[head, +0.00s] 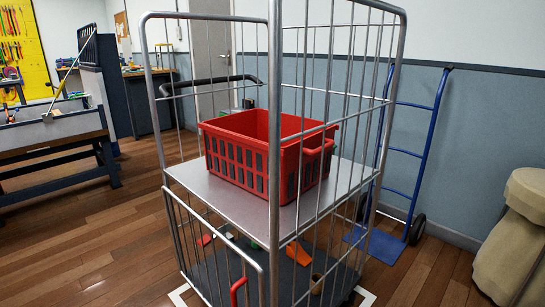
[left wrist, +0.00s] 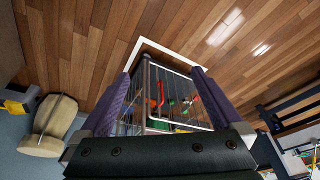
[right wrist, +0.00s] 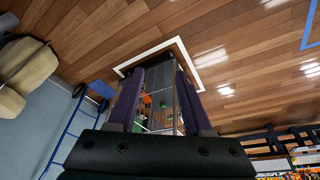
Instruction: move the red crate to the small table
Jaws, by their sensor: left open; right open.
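The red crate (head: 235,160) is an open-topped plastic basket with slotted sides and a handle at its right end. It sits upright on the grey upper shelf (head: 220,197) of a wire roll cage (head: 276,100), partly behind the cage's bars and near corner post. My left gripper (left wrist: 163,85) is open, with its fingers apart and the cage beyond them in the left wrist view. My right gripper (right wrist: 160,80) is also open, with part of the cage beyond its fingers. Neither gripper shows in the head view. I cannot pick out a small table for certain.
Loose red, green and orange items (head: 298,254) lie on the cage's lower deck. A blue hand truck (head: 408,153) leans at the wall on the right, with beige sacks (head: 515,240) nearer. A workbench (head: 52,130) stands left. Wooden floor between is clear.

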